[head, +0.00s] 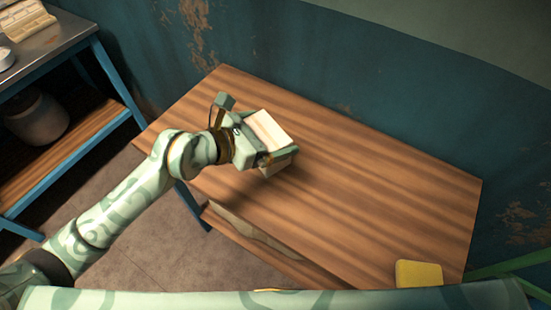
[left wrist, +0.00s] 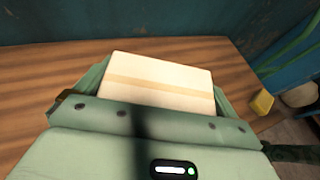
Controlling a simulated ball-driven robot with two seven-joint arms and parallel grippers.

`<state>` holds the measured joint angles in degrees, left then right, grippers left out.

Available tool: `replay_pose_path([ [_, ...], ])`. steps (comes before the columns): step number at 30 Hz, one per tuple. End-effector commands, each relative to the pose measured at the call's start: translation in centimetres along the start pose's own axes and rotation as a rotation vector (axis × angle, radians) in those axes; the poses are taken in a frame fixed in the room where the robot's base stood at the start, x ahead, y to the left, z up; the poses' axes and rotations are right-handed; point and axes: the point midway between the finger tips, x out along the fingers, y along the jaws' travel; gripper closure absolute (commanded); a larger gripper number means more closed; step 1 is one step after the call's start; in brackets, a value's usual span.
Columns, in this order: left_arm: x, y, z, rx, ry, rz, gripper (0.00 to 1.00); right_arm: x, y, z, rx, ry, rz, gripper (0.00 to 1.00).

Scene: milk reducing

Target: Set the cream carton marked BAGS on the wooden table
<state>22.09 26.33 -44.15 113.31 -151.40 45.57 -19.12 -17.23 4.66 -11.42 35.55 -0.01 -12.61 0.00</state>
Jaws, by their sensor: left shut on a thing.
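The cream carton (head: 268,130) is in my left gripper (head: 275,155), over the left part of the wooden table (head: 370,205). In the left wrist view the carton (left wrist: 160,82) sits between the two fingers of the left gripper (left wrist: 155,95), with a tan band across its face. No BAGS marking is legible. The wooden table (left wrist: 40,90) shows behind and below the carton. A dark shadow lies beside the carton; I cannot tell whether its underside touches the tabletop. My right gripper is in neither view.
A yellow object (head: 418,273) is at the table's near right corner. A blue-framed shelf (head: 110,80) with a metal top stands at the left, with a pot (head: 38,118) on its lower board. A wall runs behind.

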Motion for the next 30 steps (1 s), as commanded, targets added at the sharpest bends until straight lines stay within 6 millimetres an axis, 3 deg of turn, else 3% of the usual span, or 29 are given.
replay_pose_path([
  [4, 0.2, 3.2, -2.1, 0.001, 0.005, 0.006, 0.33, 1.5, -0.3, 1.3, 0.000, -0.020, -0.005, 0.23],
  [10, 0.2, 8.4, -4.8, -0.002, 0.004, 0.005, 0.33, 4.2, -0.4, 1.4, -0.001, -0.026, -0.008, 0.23],
  [15, 1.0, 10.9, -8.0, -0.006, 0.003, 0.002, 0.33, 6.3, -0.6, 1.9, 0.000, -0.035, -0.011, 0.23],
  [24, 1.5, 13.2, -10.4, -0.004, 0.001, 0.002, 0.33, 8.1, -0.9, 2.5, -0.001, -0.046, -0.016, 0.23],
  [30, 2.5, 13.1, -12.9, -0.004, 0.001, 0.000, 0.33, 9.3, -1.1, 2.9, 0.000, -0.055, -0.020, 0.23],
])
